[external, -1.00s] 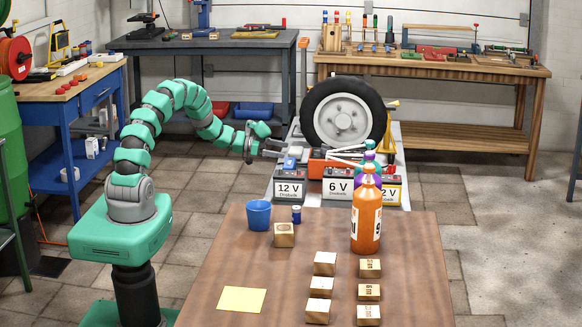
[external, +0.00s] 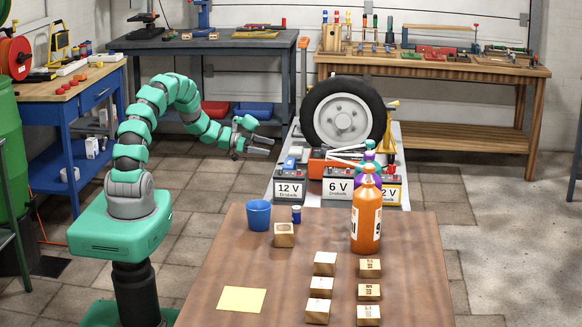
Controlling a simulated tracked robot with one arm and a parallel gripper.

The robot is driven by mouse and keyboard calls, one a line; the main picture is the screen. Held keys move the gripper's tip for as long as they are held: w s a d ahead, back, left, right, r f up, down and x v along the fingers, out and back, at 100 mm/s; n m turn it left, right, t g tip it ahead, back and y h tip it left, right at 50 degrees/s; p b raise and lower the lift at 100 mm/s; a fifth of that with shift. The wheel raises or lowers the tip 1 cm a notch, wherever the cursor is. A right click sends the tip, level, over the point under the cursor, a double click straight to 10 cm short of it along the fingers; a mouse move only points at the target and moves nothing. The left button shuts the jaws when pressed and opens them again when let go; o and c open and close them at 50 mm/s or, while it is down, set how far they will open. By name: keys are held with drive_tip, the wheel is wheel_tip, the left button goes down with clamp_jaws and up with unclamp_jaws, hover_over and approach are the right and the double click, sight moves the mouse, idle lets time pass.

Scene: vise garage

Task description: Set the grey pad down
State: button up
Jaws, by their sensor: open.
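My gripper (external: 266,146) is open, with its two fingers apart and pointing right. It hangs in the air to the left of the low grey bench (external: 284,197) with the batteries, and nothing shows between the fingers. I cannot make out the grey pad for certain; it may be among the small grey parts near the blue-topped item (external: 289,164) on that bench, too small to tell.
The brown table (external: 225,268) in front carries an orange bottle (external: 366,222), a blue cup (external: 258,214) and several wooden blocks.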

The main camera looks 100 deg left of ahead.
sight(291, 149)
wheel_tip(291, 149, up, 4)
drive_tip(key=s+g+p, duration=0.2)
drive_tip(key=b+x, duration=0.1)
drive_tip(key=x, duration=0.3)
drive_tip(key=b+x, duration=0.2)
drive_tip(key=x, duration=0.3)
drive_tip(key=b+x, duration=0.1)
drive_tip(key=x, duration=0.3)
drive_tip(key=shift+w+a+f, duration=0.15)
drive_tip(key=shift+a+f, duration=0.15)
drive_tip(key=shift+f, duration=0.25)
drive_tip(key=c, duration=1.1)
drive_tip(key=shift+r, duration=0.1)
drive_tip(key=shift+r, duration=0.5)
wheel_tip(291, 149, up, 3)
drive_tip(key=shift+p, duration=0.9)
drive_tip(key=s+d, duration=0.3)
drive_tip(key=d, duration=0.1)
drive_tip(key=s+d+p, duration=0.1)
drive_tip(key=s+d, duration=0.3)
drive_tip(key=s+d+r+p, duration=0.1)
drive_tip(key=s+d, duration=0.2)
drive_tip(key=d, duration=0.1)
drive_tip(key=shift+s, duration=0.4)
